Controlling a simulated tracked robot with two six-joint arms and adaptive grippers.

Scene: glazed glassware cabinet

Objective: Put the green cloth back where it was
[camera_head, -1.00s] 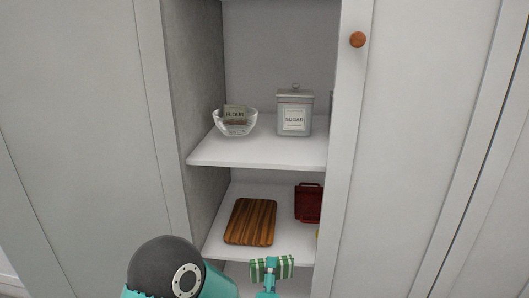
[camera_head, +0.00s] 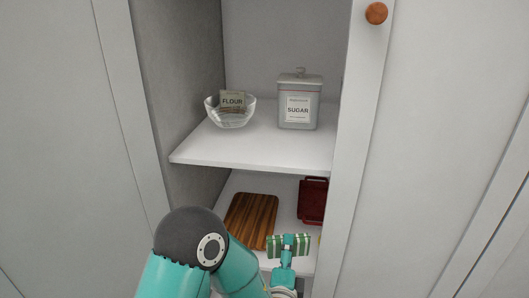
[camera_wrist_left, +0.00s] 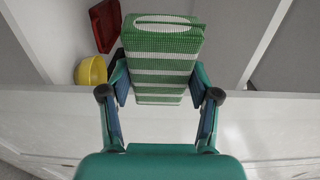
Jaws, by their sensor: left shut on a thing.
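The green cloth (camera_head: 302,244) is a folded bundle with green and white stripes. It shows large in the left wrist view (camera_wrist_left: 163,62), between the two fingers. My left gripper (camera_head: 288,243) is shut on the cloth and holds it in front of the open cabinet, near the lower shelf in the head view. In the left wrist view my left gripper (camera_wrist_left: 162,88) has a finger on each side of the cloth. My right gripper is not in view.
The upper shelf (camera_head: 250,152) holds a glass bowl (camera_head: 230,112) with a flour packet and a sugar tin (camera_head: 299,103). The lower shelf holds a wooden board (camera_head: 251,220) and a red tray (camera_head: 312,201). A yellow bowl (camera_wrist_left: 90,71) shows beside the cloth.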

